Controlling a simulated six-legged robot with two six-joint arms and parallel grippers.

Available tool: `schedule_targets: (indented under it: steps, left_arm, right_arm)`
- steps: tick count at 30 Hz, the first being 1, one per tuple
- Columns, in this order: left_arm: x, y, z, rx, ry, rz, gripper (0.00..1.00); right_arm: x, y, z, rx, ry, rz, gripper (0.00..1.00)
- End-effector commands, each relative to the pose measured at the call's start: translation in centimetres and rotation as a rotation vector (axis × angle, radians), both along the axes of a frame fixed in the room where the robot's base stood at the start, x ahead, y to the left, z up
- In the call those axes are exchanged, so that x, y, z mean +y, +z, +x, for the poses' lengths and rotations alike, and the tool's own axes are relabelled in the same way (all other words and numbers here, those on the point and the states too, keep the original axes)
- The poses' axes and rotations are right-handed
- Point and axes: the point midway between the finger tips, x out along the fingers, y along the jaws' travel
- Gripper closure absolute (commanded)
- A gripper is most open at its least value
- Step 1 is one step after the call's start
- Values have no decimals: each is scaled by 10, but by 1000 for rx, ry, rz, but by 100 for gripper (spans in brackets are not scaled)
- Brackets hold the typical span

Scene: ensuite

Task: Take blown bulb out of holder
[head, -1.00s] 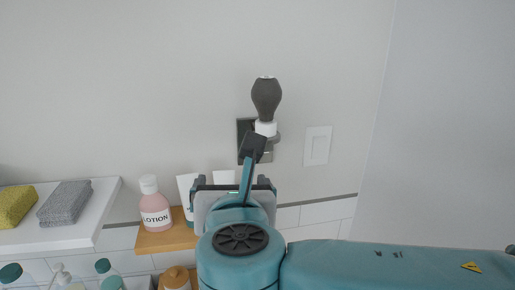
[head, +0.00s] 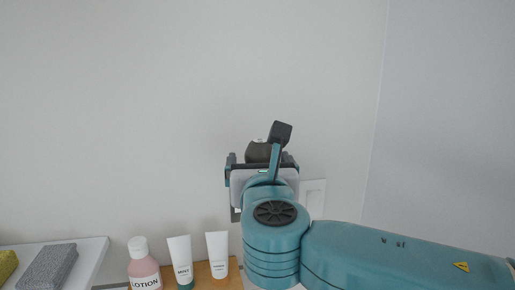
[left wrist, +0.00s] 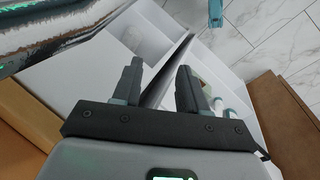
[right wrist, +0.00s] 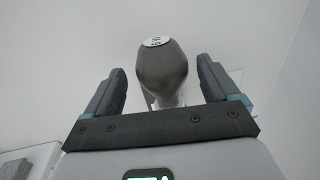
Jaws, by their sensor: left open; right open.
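The dark grey blown bulb (right wrist: 160,72) stands upright between the open fingers of my right gripper (right wrist: 160,88) in the right wrist view, with a gap on each side. Its pale base shows below the glass there. In the head view the bulb (head: 259,152) shows just above my right gripper (head: 262,165), which hides the white neck and most of the wall holder. A dark strip of the holder plate (head: 235,214) shows left of the gripper. My left gripper (left wrist: 161,88) is open and empty, away from the bulb.
A white switch plate (head: 313,196) is on the wall right of the holder. Below are a pink lotion bottle (head: 144,268) and two white tubes (head: 180,258) on a wooden shelf. The wall above is clear.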

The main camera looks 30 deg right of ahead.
Motion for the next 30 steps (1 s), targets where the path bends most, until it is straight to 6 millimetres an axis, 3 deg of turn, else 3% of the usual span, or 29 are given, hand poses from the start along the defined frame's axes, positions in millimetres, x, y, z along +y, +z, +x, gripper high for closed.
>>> schedule_targets:
  steps: [7,18,24,28,30]
  left_arm:
    - [0,11,0,0,0,0,57]
    - [0,12,0,0,0,0,57]
    - [0,12,0,0,0,0,57]
    - [0,12,0,0,0,0,57]
    - [0,12,0,0,0,0,57]
  right_arm:
    - [-14,1,32,2,-2,1,12]
    - [-17,-1,38,0,0,1,12]
    - [-17,-1,38,0,0,1,67]
    - [-17,0,38,0,-1,1,67]
    - [-17,0,38,0,-1,1,72]
